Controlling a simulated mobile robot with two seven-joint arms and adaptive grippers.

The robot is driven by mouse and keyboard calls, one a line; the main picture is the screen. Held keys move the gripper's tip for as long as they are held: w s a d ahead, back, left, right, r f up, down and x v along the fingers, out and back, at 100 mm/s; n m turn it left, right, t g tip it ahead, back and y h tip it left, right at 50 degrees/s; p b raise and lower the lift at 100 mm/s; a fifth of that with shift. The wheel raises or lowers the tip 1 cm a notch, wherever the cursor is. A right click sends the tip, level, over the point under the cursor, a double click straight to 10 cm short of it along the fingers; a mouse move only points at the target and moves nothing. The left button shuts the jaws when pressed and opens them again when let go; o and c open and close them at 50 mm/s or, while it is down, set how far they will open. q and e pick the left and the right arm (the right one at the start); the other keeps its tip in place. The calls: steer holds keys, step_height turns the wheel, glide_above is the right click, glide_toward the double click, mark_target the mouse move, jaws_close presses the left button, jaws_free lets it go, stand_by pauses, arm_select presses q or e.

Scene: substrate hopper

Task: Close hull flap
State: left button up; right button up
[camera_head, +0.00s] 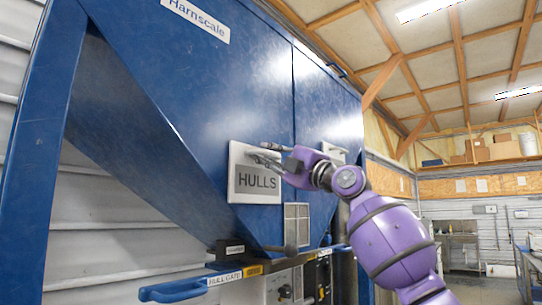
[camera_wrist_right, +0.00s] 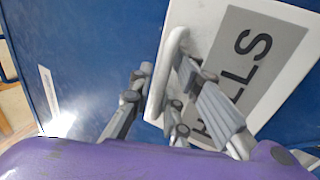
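The hull flap (camera_head: 237,157) is a pale panel with a grey HULLS label on the front of the blue hopper. In the right wrist view the flap (camera_wrist_right: 178,20) fills the upper right, with a pale bar handle (camera_wrist_right: 171,72) along its near edge. My right gripper (camera_head: 264,153) is at the flap's upper part. In the wrist view its fingers (camera_wrist_right: 170,100) are spread, with the handle between them; I cannot tell whether they touch it. Whether the flap stands slightly off the hopper is unclear. My left gripper is not in view.
A second pale panel (camera_head: 334,152) is partly behind my right gripper. Open floor lies at the right.

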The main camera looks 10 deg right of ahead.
steer(key=v, duration=1.2)
